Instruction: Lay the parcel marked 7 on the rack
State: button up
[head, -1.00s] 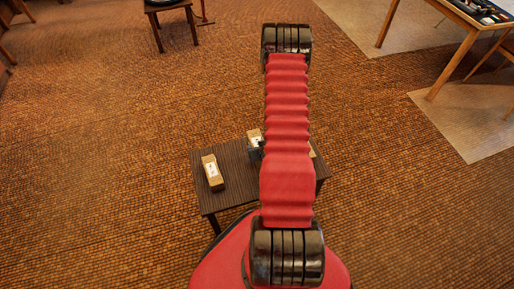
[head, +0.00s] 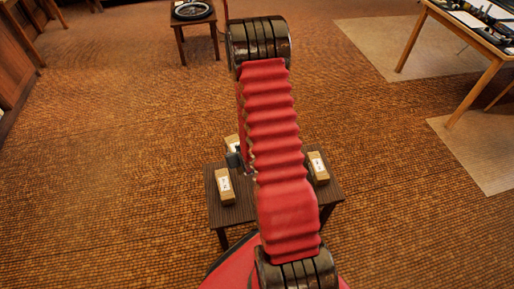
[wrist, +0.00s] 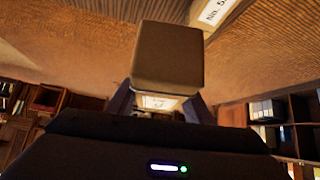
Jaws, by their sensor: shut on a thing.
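My gripper (head: 235,159) shows partly behind my red arm, at the far edge of the low dark table. It is shut on a brown parcel (wrist: 168,55), which also shows in the head view (head: 231,142). In the wrist view the fingers stand on both sides of this parcel. Its white label is partly visible, but I cannot read its number. A second parcel (head: 224,187) lies at the left of the table, and a third parcel (head: 318,168) at the right. In the wrist view a parcel label (wrist: 217,12) reads No. 5. I cannot identify a rack with certainty.
The low dark table (head: 240,213) has a ridged top, partly hidden by my arm. A small stool (head: 192,30) with a round object stands at the back. A wooden drafting table (head: 440,18) with tools is at the right. The floor between is open.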

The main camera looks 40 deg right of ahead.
jog(key=w+a+r+n+y, duration=0.1)
jog(key=a+r, duration=0.5)
jog(key=a, duration=0.6)
jog(key=w+a+r+n+y, duration=0.2)
jog(key=a+r, duration=0.5)
jog(key=a, duration=0.5)
jog(key=shift+w, duration=0.55)
